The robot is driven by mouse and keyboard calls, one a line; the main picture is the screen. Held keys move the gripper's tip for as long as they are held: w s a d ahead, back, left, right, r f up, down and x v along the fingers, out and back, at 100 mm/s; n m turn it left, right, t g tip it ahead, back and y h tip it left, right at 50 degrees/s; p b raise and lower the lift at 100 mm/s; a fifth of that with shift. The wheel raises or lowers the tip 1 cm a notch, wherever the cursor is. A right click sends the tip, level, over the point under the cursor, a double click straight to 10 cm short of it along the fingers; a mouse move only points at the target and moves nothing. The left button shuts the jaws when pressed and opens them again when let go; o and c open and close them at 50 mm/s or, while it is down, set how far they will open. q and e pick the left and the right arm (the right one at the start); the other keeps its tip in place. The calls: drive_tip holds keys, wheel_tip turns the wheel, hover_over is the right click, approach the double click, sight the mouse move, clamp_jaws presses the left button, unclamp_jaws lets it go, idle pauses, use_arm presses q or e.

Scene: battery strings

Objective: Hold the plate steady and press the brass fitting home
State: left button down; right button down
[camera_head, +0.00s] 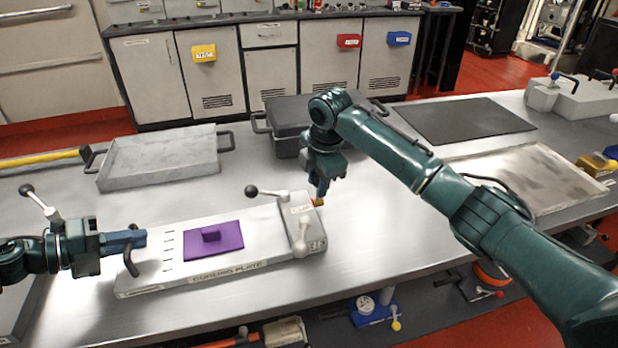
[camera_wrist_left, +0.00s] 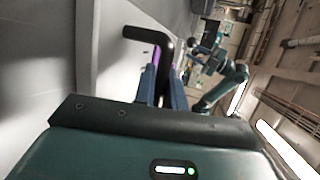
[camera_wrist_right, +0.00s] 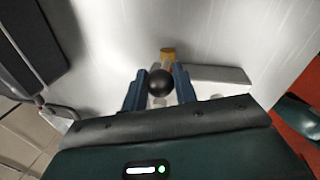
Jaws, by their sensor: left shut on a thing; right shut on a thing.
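The white plate (camera_head: 215,276), lettered "CURING PLATE", lies on the metal bench with a purple pad (camera_head: 215,240) on it. My left gripper (camera_head: 138,240) is shut on the plate's black handle (camera_head: 132,266) at the left end; the handle also runs between the fingers in the left wrist view (camera_wrist_left: 150,36). My right gripper (camera_head: 318,197) is shut, pointing down at the plate's right end. The brass fitting (camera_head: 320,202) shows at its fingertips. In the right wrist view, a black ball (camera_wrist_right: 160,83) sits between the fingers, with brass (camera_wrist_right: 167,53) beyond. Whether the fitting touches the plate's block is unclear.
A grey block (camera_head: 300,225) with a black-knobbed lever (camera_head: 252,190) stands on the plate's right end. A grey tray (camera_head: 160,163) and a dark case (camera_head: 285,125) lie behind. A flat dark mat (camera_head: 465,121) and a worn tray (camera_head: 535,175) lie to the right.

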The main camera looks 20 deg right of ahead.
use_arm(q)
drive_tip(key=shift+s+f, duration=0.2)
drive_tip(key=shift+f, duration=0.3)
use_arm(e)
drive_tip(key=c, duration=1.1)
unclamp_jaws()
drive_tip(key=shift+a, duration=0.1)
drive_tip(key=shift+c, duration=0.2)
drive_tip(key=shift+r, duration=0.1)
wheel_tip(320, 180, up, 12)
drive_tip(key=s, duration=0.2)
drive_tip(key=shift+s+d+f, duration=0.2)
drive_tip(key=shift+s+d, duration=0.05)
drive_tip(key=shift+d, duration=0.1)
use_arm(q)
drive_tip(key=c, duration=1.6)
unclamp_jaws()
drive_tip(key=shift+o, duration=1.2)
drive_tip(key=shift+w+r, duration=0.1)
drive_tip(key=shift+r, duration=0.1)
drive_tip(key=shift+a, duration=0.1)
use_arm(e)
drive_tip(key=shift+w, duration=0.1)
